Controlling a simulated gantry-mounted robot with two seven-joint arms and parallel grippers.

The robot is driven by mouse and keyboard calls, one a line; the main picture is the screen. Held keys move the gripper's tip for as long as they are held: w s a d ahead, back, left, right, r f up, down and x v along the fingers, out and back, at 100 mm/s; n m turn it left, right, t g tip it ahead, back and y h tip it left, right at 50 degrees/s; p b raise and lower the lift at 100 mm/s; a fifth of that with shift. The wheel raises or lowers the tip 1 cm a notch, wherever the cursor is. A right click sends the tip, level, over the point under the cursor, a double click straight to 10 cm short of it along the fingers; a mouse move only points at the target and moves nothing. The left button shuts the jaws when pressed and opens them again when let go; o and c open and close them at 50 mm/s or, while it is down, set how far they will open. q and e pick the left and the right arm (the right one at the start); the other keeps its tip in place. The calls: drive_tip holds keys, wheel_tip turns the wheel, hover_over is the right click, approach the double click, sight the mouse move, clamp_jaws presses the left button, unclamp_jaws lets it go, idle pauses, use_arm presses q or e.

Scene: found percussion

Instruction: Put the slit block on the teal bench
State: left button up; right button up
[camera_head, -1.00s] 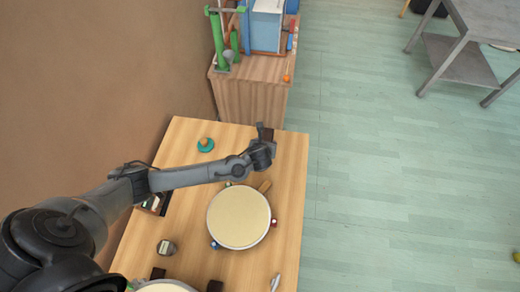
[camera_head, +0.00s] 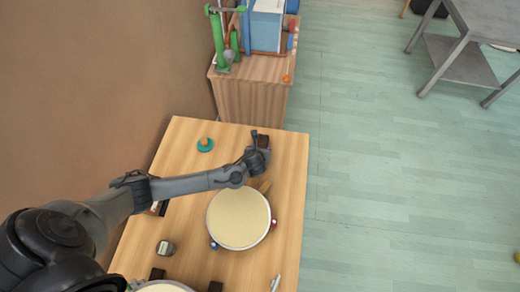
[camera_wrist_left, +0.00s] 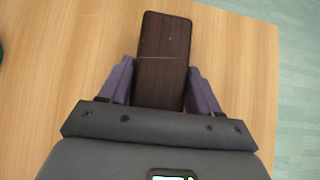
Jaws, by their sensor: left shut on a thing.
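The slit block (camera_wrist_left: 163,55) is a dark brown block with a thin pale line across its top. My left gripper (camera_wrist_left: 160,72) has its two purple fingers on either side of the block and is shut on it. In the head view the block (camera_head: 263,141) shows as a small dark shape at my left gripper (camera_head: 257,147), over the far right part of the wooden table (camera_head: 285,190). I cannot tell whether the block touches the table. I cannot make out a teal bench. My right gripper is not in view.
A round drum (camera_head: 239,218) lies near the gripper, with a wooden handle beside it. A teal ring-like item (camera_head: 205,145) sits at the far left. A wooden cabinet (camera_head: 250,100) with green and blue items stands beyond. A grey metal table (camera_head: 470,60) stands far right across open floor.

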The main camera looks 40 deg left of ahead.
use_arm(q)
drive_tip(key=shift+f, duration=0.1)
drive_tip(key=o, duration=1.3)
drive_tip(key=shift+o, duration=0.2)
